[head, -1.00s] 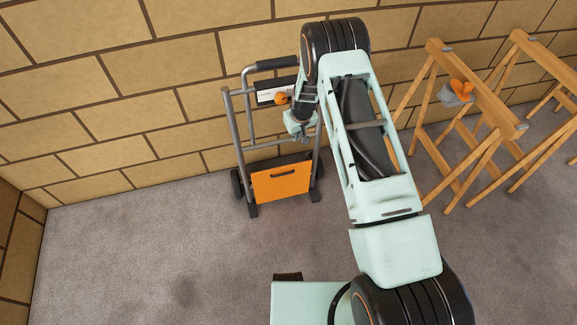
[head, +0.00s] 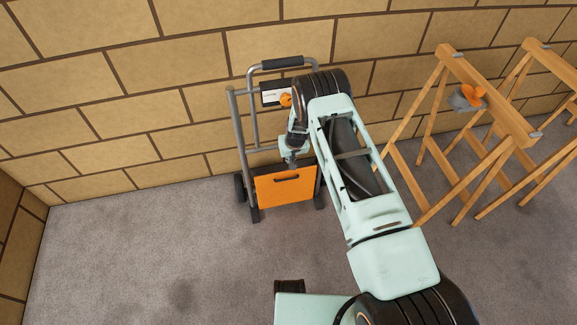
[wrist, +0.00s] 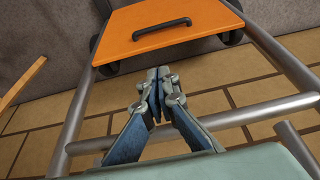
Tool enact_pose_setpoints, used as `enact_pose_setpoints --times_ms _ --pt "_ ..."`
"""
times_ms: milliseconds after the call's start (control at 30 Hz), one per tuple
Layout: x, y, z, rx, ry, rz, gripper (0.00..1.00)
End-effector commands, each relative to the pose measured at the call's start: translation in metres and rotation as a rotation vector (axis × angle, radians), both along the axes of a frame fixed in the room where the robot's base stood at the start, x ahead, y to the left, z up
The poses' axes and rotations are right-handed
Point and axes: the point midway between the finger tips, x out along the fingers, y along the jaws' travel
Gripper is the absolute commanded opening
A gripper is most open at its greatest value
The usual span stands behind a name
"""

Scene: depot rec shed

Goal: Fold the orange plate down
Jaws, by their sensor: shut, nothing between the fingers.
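The orange plate (head: 286,188) is at the bottom of a grey tubular hand truck (head: 242,140) and stands up against its frame. A dark handle slot or bar shows near its top edge in the head view. In the wrist view the plate (wrist: 190,32) fills the top middle, with a black bar handle (wrist: 161,29) across it. My gripper (wrist: 158,74) is shut and empty, with its fingertips just short of the plate's near edge and apparently apart from it. In the head view my gripper (head: 290,163) is just above the plate's top edge, partly hidden by my arm.
The truck stands close to a tan block wall (head: 110,100). Its dark wheel (head: 239,187) shows at the left. Wooden sawhorses (head: 480,110) stand at the right, one with an orange and grey item (head: 468,98) on it. The carpet (head: 150,250) in front and left is clear.

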Motion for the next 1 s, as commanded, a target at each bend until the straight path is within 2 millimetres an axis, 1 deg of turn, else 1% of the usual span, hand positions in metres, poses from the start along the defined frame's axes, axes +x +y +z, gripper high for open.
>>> enact_pose_setpoints --times_ms 33,200,400,500,700,1000 --pt "0.002 0.001 -0.011 -0.001 0.001 0.001 0.00" --pt "0.011 0.003 -0.040 -0.002 0.001 0.002 0.00" --pt "0.021 0.005 -0.066 -0.001 -0.001 0.001 0.00" --pt "0.024 0.006 -0.075 -0.001 0.000 0.001 0.00" --pt "0.027 0.008 -0.082 -0.001 -0.001 0.000 0.00" --pt "0.028 0.008 -0.082 -0.001 -0.001 0.000 0.00"
